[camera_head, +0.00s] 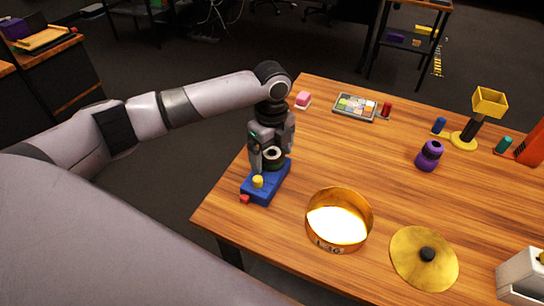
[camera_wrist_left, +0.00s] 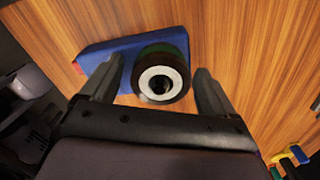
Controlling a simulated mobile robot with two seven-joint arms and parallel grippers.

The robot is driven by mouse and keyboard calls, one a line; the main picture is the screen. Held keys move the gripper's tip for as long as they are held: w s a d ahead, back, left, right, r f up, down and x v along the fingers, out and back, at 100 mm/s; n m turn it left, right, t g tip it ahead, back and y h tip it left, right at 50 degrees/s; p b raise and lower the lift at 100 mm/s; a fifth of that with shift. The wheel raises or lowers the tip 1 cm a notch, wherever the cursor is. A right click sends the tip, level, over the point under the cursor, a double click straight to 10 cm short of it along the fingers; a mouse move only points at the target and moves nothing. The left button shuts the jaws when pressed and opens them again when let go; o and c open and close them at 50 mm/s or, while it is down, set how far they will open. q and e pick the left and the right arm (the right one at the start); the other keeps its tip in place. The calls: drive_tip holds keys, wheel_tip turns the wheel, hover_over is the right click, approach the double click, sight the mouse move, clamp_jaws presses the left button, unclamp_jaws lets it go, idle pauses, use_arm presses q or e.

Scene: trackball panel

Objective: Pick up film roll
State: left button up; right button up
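The film roll (camera_wrist_left: 175,58), a dark ring with a white core and a dark centre hole, is in the middle of the left wrist view. It sits at the blue trackball panel (camera_wrist_left: 103,50); whether it rests on the panel is not clear. In the head view the roll (camera_head: 273,158) shows below my left gripper (camera_head: 271,150), partly hidden by it. My left gripper points down and is open, with one finger on each side of the roll and visible gaps. The panel (camera_head: 266,190) has a yellow ball and a red block at its near end. My right gripper is not in view.
A golden ring-shaped pan (camera_head: 337,241) and a round brass lid (camera_head: 408,259) lie right of the panel. The table's left edge is close to the panel.

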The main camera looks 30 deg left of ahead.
use_arm(q)
drive_tip(key=c, duration=1)
drive_tip(key=shift+r, duration=0.1)
